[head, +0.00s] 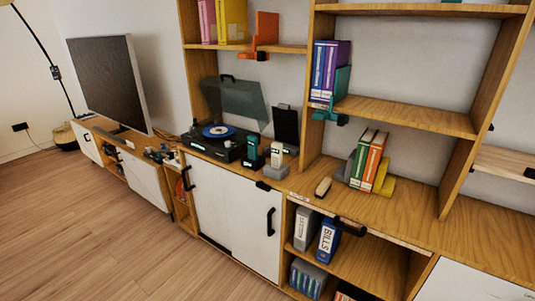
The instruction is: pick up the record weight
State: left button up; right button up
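A black record player (211,146) stands on the wooden cabinet top, its smoky lid (236,100) raised. A blue record (219,131) with a pale centre lies on it. I cannot make out the record weight for certain; it may be one of the small things near the player, too small to tell. Neither of my grippers shows in the head view.
Right of the player stand two small upright handset-like things (277,155) and a dark upright panel (286,125). A small tan, dark-ended object (323,187) and several books (373,158) sit further right. A large screen (106,82) stands left. The wooden floor (75,220) is clear.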

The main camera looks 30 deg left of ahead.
aim_at(266, 153)
jog(key=u, duration=1.45)
